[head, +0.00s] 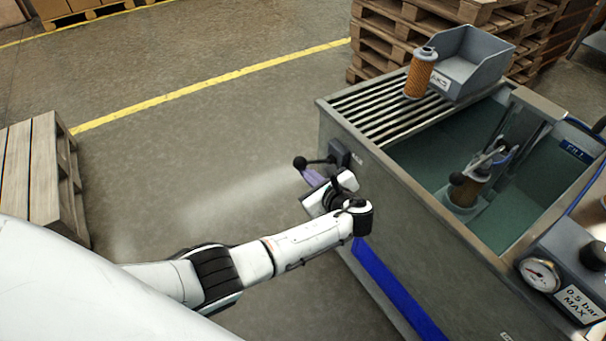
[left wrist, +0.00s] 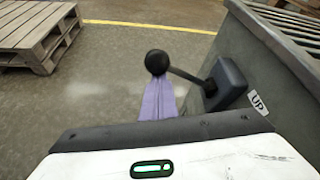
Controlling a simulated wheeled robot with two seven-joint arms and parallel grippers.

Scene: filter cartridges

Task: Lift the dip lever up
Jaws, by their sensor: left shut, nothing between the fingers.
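The dip lever (head: 316,161) is a dark rod with a black ball knob, sticking out from a dark block on the tank's side wall. In the left wrist view the lever (left wrist: 184,75) points left from its block, beside an "UP" label (left wrist: 258,103). My left gripper (head: 311,177) has purple fingers, shut and empty, just below the lever. In the left wrist view its fingers (left wrist: 158,98) show under and behind the ball knob; I cannot tell whether they touch it. My right gripper is not in view.
The tank (head: 420,220) holds greenish liquid and a cartridge (head: 466,190) in a holder. An orange cartridge (head: 420,73) and a grey bin (head: 472,62) stand on the slatted rack (head: 385,112). A pressure gauge (head: 540,275) is at right. Floor left of the tank is clear up to a pallet (head: 35,170).

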